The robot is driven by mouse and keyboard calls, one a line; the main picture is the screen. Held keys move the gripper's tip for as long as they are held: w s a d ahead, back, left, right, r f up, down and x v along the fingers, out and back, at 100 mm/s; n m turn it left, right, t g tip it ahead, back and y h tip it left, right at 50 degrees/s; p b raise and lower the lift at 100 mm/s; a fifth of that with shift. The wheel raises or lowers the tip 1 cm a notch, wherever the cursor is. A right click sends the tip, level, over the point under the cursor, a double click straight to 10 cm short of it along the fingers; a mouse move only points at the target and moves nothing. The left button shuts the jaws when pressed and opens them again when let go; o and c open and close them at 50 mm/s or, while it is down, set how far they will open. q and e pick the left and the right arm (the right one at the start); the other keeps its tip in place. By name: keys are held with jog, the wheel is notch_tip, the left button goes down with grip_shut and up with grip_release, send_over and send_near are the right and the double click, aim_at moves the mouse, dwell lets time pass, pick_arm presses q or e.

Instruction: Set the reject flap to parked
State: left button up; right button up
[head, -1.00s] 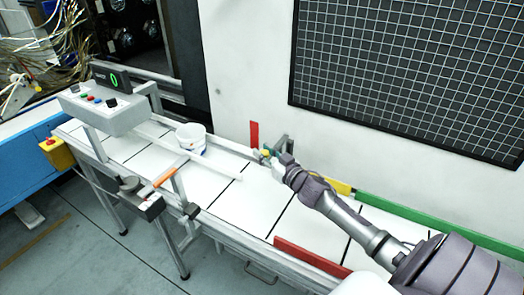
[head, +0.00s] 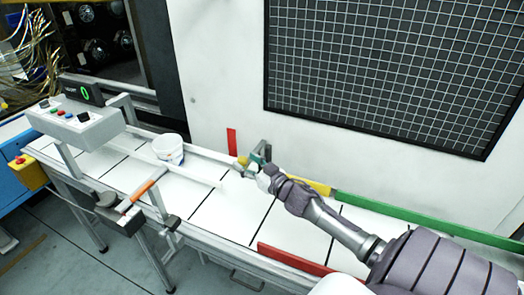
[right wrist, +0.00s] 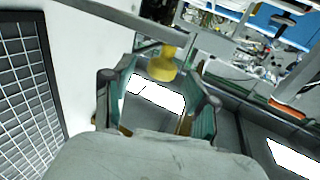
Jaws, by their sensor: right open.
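A yellow knob (head: 243,160), likely the reject flap's handle, is at the back edge of the white conveyor, below an upright red plate (head: 231,141). I cannot tell which panel is the flap itself. My right gripper (head: 256,160) is at the knob, coming from the right. In the right wrist view, the yellow knob (right wrist: 162,66) shows between the two spread, teal-lined fingers, near their tips, under a grey bar (right wrist: 140,22). The gripper is open, and gaps show beside the knob. My left gripper is out of view.
A white bucket (head: 169,149) stands on the conveyor (head: 190,193) left of the gripper. Yellow (head: 312,186) and green (head: 400,213) rails run along the back edge, and a red rail (head: 292,259) along the front. A control box (head: 75,120) is at the left.

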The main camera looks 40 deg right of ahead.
jog(key=s, duration=1)
jog(key=shift+w, duration=0.1)
